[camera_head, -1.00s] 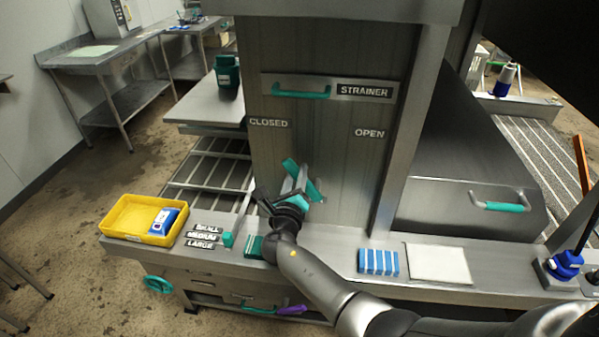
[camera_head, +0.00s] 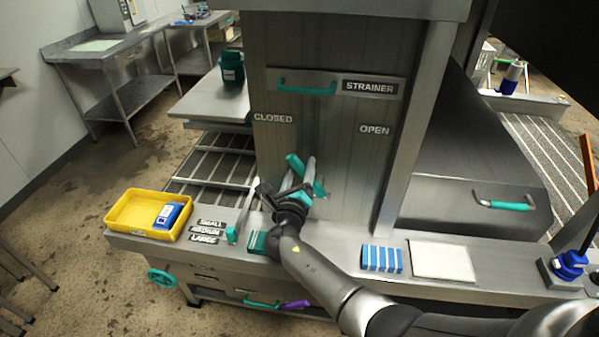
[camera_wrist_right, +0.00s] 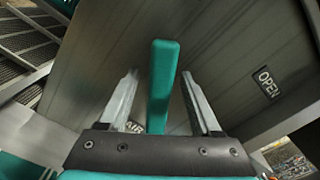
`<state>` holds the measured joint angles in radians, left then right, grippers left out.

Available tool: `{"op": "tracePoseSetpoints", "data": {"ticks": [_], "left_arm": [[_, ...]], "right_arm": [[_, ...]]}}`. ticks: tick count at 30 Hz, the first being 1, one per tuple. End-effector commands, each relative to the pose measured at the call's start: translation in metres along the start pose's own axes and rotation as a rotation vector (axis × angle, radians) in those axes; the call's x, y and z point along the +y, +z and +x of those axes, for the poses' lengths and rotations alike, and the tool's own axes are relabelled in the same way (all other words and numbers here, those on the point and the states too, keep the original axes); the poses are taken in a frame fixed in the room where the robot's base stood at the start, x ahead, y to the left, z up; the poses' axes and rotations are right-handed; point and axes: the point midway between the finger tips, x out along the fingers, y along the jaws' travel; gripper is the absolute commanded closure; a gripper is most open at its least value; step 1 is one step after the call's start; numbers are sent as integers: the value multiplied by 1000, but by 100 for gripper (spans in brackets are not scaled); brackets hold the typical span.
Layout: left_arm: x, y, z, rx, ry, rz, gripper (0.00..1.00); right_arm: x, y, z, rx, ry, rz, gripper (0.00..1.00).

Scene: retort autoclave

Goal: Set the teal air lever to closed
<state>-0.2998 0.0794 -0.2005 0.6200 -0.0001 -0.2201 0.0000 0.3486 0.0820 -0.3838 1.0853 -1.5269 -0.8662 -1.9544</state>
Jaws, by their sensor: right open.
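The teal air lever (camera_head: 296,165) is on the metal panel below the CLOSED and OPEN labels. In the head view it tilts, its upper end toward the upper left, on the CLOSED side of the middle. In the right wrist view the lever (camera_wrist_right: 163,85) stands between the two fingers of my right gripper (camera_wrist_right: 160,90), with a gap on both sides. My right gripper (camera_head: 297,180) is open at the lever in the head view, and it partly hides the lever's lower part. My left gripper is not in view.
The CLOSED label (camera_head: 273,118) is at the panel's left and the OPEN label (camera_head: 374,130) at its right. A STRAINER handle (camera_head: 306,88) sits above. A yellow tray (camera_head: 128,208) with a blue-and-white item, blue blocks (camera_head: 382,259) and a white sheet (camera_head: 442,260) lie on the ledge.

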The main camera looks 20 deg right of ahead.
Motion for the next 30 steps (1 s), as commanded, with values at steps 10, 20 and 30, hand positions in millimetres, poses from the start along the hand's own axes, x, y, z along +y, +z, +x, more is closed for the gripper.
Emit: {"op": "tracePoseSetpoints", "data": {"ticks": [10, 20, 30], "left_arm": [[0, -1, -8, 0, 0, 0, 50], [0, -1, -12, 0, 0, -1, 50], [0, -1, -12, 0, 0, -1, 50]], "right_arm": [[0, 0, -40, 1, 3, 1, 35], [1, -1, -114, 2, 3, 2, 35], [0, 0, -151, -1, -1, 0, 35]]}}
